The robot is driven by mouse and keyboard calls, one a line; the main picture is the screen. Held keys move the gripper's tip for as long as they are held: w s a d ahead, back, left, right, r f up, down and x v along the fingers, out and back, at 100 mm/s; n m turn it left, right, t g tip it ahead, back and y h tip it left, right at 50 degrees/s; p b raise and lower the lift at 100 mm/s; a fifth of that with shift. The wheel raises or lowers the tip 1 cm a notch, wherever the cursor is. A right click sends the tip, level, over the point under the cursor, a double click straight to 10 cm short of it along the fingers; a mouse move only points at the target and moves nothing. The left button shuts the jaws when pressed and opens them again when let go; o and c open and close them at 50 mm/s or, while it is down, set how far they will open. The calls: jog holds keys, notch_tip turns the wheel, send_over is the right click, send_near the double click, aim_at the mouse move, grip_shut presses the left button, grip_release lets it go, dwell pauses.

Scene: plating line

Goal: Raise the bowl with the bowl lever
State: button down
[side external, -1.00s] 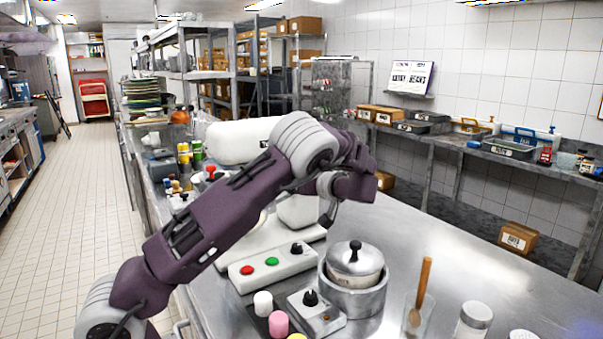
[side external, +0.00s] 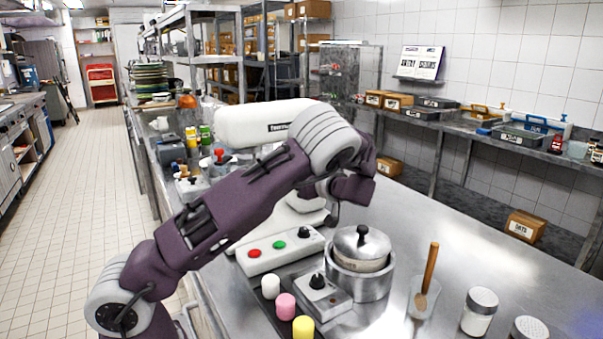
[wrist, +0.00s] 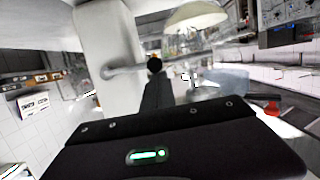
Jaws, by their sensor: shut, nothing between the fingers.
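The mixer is a white machine with a rounded head (side external: 262,122), partly hidden behind my arm in the side view. In the wrist view its pale column (wrist: 108,45) stands behind a grey rod, and a black ball knob (wrist: 154,65) shows beside that rod. The knob looks like the bowl lever's, but I cannot be sure. My gripper (wrist: 157,84) is shut and empty, its dark fingers pointing at the knob. I cannot tell whether they touch. In the side view the fingers are hidden behind my arm. I cannot make out the bowl clearly.
A control box (side external: 278,249) with red and green buttons stands before the mixer. Nearby are a lidded pot (side external: 361,275), a small knob box (side external: 318,295), coloured cylinders (side external: 286,306), a wooden-handled tool (side external: 430,268) and a jar (side external: 479,312). The steel table is clear toward the right back.

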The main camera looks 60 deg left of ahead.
jog(key=shift+s+f, duration=0.2)
jog(key=shift+f, duration=1.1)
